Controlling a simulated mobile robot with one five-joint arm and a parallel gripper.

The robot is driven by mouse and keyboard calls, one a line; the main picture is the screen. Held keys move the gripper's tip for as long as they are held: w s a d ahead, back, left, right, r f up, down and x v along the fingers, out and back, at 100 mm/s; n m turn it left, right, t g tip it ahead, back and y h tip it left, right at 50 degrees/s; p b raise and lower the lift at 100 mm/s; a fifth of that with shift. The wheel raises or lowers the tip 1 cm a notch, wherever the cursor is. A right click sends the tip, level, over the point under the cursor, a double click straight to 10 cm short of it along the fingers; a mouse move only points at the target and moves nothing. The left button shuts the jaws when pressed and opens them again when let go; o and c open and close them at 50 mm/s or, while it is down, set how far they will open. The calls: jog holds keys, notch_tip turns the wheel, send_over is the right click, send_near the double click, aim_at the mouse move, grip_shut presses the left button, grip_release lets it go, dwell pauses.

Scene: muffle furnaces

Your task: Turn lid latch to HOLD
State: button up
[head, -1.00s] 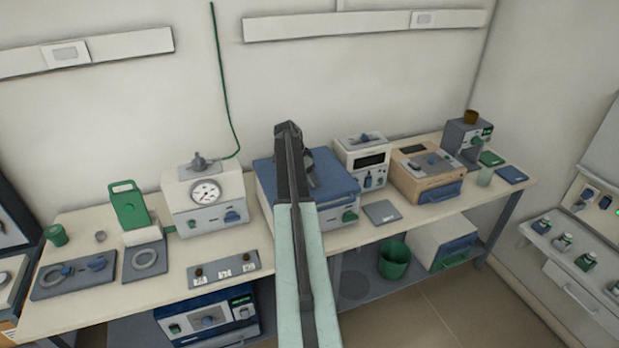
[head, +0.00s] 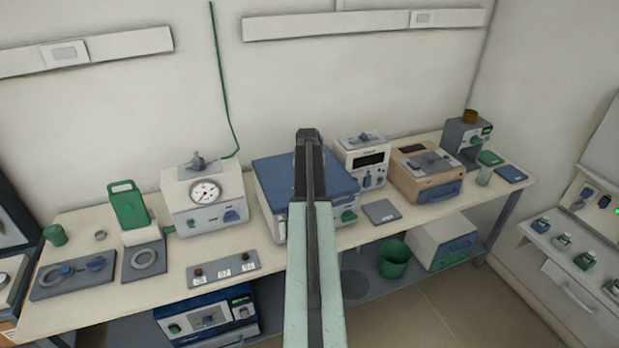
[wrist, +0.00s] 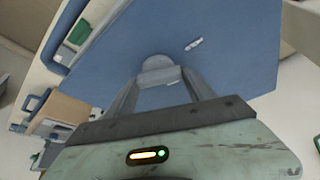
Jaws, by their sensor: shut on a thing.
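The blue lid (head: 268,170) belongs to a box-shaped furnace in the middle of the bench; it fills most of the wrist view (wrist: 235,50). The lid latch, a round grey knob (wrist: 157,64), sits on the lid between my two fingers. My gripper (wrist: 160,84) is shut on the latch. A small white label (wrist: 193,44) lies on the lid beside the knob, too small to read. In the head view my gripper (head: 308,136) is over the lid, and my arm hides the latch and part of the furnace front.
A gauge unit (head: 205,200) stands left of the furnace. A white display unit (head: 362,160) and a tan box (head: 428,172) stand to its right. A button strip (head: 224,267) and a grey plate (head: 382,211) lie near the front edge of the bench.

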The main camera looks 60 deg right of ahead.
jog(key=n+t+y, duration=0.1)
jog(key=n, duration=0.3)
jog(key=shift+s+d+n, duration=0.1)
jog(key=shift+n, duration=0.3)
dwell(0.4)
jog(key=o, duration=1.4)
jog(key=shift+n+t, duration=0.3)
jog(key=p+v, duration=0.7)
jog(key=v, duration=0.1)
jog(key=shift+d, duration=0.1)
